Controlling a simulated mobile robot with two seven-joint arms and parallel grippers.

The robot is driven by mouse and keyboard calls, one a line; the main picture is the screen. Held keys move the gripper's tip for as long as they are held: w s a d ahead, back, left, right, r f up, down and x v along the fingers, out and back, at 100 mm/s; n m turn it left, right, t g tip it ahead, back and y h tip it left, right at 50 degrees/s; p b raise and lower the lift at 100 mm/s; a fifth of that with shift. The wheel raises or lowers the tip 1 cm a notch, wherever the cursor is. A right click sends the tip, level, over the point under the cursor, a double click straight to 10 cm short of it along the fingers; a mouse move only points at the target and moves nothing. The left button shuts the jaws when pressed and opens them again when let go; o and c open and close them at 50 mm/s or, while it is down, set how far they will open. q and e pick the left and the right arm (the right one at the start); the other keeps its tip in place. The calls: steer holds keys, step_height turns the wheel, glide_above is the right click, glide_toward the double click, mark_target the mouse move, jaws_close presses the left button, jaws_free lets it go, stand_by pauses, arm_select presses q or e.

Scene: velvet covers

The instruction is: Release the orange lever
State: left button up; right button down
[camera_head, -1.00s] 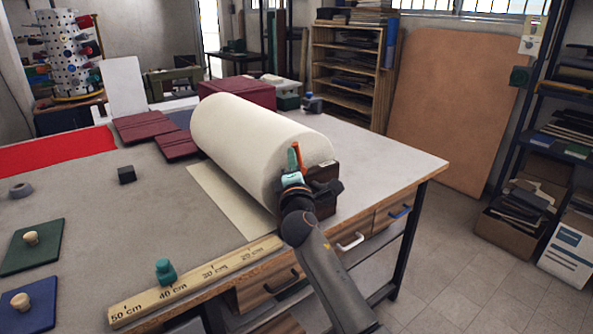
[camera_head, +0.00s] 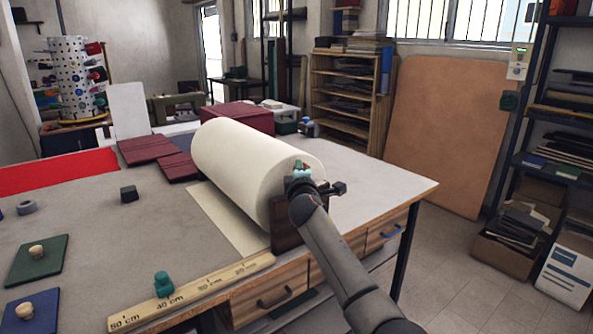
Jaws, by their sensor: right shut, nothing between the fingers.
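A large cream roll (camera_head: 245,165) lies on the work table, held at its near right end by a dark wooden stand (camera_head: 286,228). My right arm comes in from the bottom right, and its gripper (camera_head: 301,171), with teal fingertips, is at that end of the roll. The gripper is shut with nothing visibly held. Only a small orange-red bit shows by the fingertips; the orange lever is otherwise hidden or too small to make out, so I cannot tell its angle or whether the gripper touches it. My left gripper is not in view.
A wooden ruler (camera_head: 190,292) runs along the table's front edge with a teal knob (camera_head: 163,284) on it. Green (camera_head: 35,261) and blue boards with knobs lie at left. Dark red covers (camera_head: 147,149) lie behind.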

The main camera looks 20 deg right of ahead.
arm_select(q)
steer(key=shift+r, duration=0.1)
arm_select(e)
steer(key=shift+d, duration=0.35)
stand_by(0.4)
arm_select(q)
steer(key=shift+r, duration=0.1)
